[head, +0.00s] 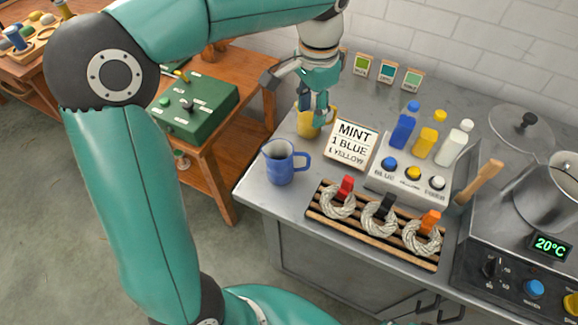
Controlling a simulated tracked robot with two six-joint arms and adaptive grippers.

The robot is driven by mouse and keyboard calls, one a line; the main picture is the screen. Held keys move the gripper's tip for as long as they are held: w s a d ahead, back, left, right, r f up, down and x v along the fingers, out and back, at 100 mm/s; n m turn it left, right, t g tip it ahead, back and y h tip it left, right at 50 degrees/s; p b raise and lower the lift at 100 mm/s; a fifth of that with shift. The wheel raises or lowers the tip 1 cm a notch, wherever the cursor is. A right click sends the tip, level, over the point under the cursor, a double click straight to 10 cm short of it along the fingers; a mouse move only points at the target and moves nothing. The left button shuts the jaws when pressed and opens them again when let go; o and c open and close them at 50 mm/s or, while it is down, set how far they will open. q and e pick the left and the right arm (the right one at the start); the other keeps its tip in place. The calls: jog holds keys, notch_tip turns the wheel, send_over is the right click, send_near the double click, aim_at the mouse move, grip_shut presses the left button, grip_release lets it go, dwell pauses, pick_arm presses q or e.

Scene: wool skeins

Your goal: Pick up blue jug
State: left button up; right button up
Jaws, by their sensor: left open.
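The blue jug (281,163) stands upright on the grey worktop, near its left corner, with its handle toward the right. My left gripper (298,96) is open. It is beyond the blue jug in the head view, above and partly in front of a yellow jug (306,127), and apart from the blue jug. The yellow jug is partly hidden by a finger, and I cannot tell whether they touch. My right gripper is out of view.
A card (352,145) reading "MINT 1 BLUE 1 YELLOW" stands right of the jugs. A slatted rack (325,214) with skeins lies in front. A dispenser (388,186) with bottles and a pot (553,195) are further right. A green box (205,112) sits on the wooden table.

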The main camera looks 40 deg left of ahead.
aim_at(308, 157)
pick_arm(q)
notch_tip(308, 157, down, 12)
jog(key=shift+r+b, duration=0.2)
jog(key=shift+b, duration=0.1)
jog(key=shift+d+f, duration=0.1)
jog(key=shift+f, duration=2.55)
grip_shut()
jog(key=shift+r, duration=0.1)
